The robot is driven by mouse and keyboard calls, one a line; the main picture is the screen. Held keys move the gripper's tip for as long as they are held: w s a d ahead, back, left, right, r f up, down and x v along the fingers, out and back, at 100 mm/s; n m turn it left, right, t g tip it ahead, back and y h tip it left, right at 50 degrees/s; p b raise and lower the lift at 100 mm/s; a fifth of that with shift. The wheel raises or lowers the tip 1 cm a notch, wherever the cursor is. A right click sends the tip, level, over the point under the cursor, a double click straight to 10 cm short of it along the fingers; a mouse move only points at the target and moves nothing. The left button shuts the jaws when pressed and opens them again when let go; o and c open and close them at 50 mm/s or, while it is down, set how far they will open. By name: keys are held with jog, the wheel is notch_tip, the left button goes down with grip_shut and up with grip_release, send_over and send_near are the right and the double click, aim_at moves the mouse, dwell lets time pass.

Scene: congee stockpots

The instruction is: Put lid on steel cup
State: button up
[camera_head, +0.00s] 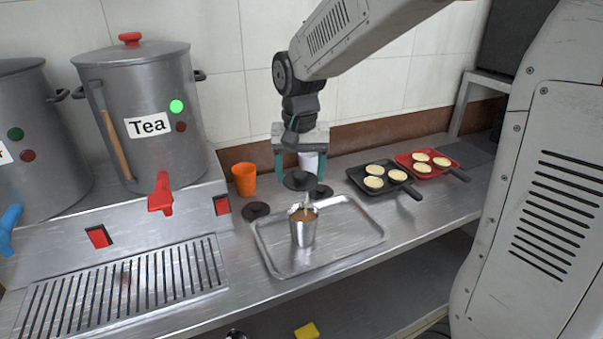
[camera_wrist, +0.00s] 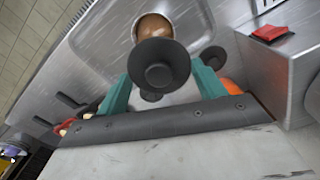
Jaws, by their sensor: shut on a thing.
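The steel cup (camera_head: 303,233) stands upright on a steel tray (camera_head: 352,249) and holds brown liquid. In the wrist view the cup's brown content (camera_wrist: 153,25) shows just beyond the lid. My gripper (camera_head: 301,177) is shut on a round black lid (camera_head: 299,181), with its teal fingers on either side. In the wrist view the lid (camera_wrist: 158,66) sits between the fingertips (camera_wrist: 160,76) and covers the near part of the cup. The lid is in the air, above and apart from the cup, which is uncovered.
Other black lids lie on the counter, one left of the tray (camera_head: 255,210) and one behind it (camera_head: 321,191). An orange cup (camera_head: 244,180) and a white cup (camera_head: 309,161) stand behind. Black (camera_head: 375,183) and red (camera_head: 428,162) pans are right; the Tea pot (camera_head: 150,90) is left.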

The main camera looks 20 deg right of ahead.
aim_at(303, 188)
jog(key=shift+s+r, duration=0.2)
jog(key=shift+s, duration=0.55)
jog(key=shift+s+a, duration=0.1)
jog(key=shift+s, duration=0.15)
jog(key=shift+f, duration=3.2)
jog(key=shift+s, duration=0.15)
jog(key=shift+f, duration=0.15)
